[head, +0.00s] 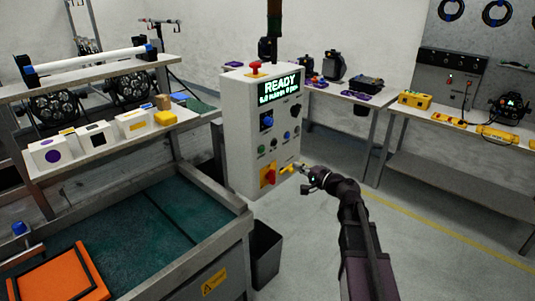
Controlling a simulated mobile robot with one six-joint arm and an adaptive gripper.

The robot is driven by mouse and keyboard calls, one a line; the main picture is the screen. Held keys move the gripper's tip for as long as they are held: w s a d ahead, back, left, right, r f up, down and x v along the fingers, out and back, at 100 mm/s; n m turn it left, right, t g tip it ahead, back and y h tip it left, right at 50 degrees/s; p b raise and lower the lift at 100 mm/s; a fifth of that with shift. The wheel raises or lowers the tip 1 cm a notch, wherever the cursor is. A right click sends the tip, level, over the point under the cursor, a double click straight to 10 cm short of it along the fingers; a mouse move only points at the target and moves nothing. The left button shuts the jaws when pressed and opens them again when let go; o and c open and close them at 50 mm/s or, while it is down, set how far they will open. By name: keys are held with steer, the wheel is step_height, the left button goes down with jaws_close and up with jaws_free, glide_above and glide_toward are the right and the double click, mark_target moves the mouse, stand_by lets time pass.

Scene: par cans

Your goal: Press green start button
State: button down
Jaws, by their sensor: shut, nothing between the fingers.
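The grey control box (240,140) stands in the middle of the head view, with a lit screen (280,88) reading READY in green. Below the screen are a blue control (266,122), a black knob (295,110) and a row of small round buttons (274,143). A small button at the row's left end (261,149) looks greenish, but its colour is hard to tell. My gripper (286,170) is shut and empty, its yellow tips in front of the box's lower right part, below the button row. Whether it touches the box cannot be told.
A red button (255,67) tops the box, and a red and yellow switch (268,177) sits low on its front, close beside my fingertips. A dark bin (265,254) stands below. A workbench (245,222) is at left; a shelf table (440,174) is at right.

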mark_target(263, 150)
steer(key=x, duration=1.4)
steer(key=shift+f, duration=0.1)
stand_by(0.3)
